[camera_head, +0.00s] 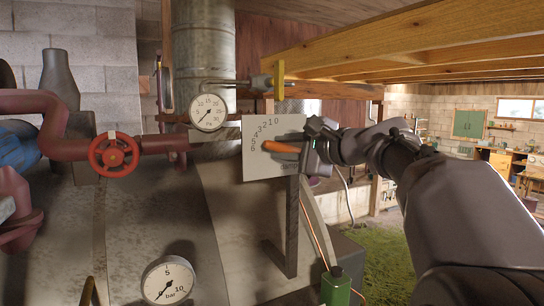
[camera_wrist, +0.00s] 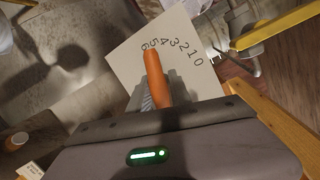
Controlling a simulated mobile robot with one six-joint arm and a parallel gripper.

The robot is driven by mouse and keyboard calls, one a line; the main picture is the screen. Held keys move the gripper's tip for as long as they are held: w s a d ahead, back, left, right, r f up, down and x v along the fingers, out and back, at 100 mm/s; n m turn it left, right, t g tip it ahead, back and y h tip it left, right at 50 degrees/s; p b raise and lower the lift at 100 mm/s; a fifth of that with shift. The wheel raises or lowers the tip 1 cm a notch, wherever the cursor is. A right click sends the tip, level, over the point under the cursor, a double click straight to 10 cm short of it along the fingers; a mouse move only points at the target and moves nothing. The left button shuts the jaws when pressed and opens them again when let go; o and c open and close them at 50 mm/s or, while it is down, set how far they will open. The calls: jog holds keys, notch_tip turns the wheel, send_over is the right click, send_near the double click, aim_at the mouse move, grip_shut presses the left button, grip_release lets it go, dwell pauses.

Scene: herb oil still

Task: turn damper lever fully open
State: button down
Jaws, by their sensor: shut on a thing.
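The damper lever is an orange handle (camera_head: 280,147) in front of a white scale plate (camera_head: 258,172) marked 0 to 6 and "damper". Its free end points left in the head view, at about the 5 and 6 marks. In the wrist view the lever (camera_wrist: 153,75) also points at the 5 and 6, away from the 0 on the plate (camera_wrist: 125,58). My gripper (camera_head: 304,150) is shut on the lever's right part, which the jaws hide. In the wrist view the gripper (camera_wrist: 160,108) covers the lever's lower end.
A red valve wheel (camera_head: 113,155) on a red pipe and a round gauge (camera_head: 209,112) are left of the plate. A bar gauge (camera_head: 168,281) is below. A yellow-ended rod (camera_head: 279,78) is above. A green block (camera_head: 336,287) stands below my arm. Wooden beams (camera_head: 400,52) run overhead at right.

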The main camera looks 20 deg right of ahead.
jog(key=shift+n+h+b, duration=0.5)
jog(key=shift+n+b, duration=0.4)
jog(key=shift+n, duration=0.7)
jog(key=c, duration=1.2)
grip_release()
jog(key=shift+a, duration=0.15)
jog(key=b+v, duration=0.1)
jog(key=v, duration=1)
jog(key=r+b+v, duration=0.1)
jog(key=v, duration=0.5)
jog(key=shift+s+b, duration=0.15)
jog(key=shift+b, duration=0.15)
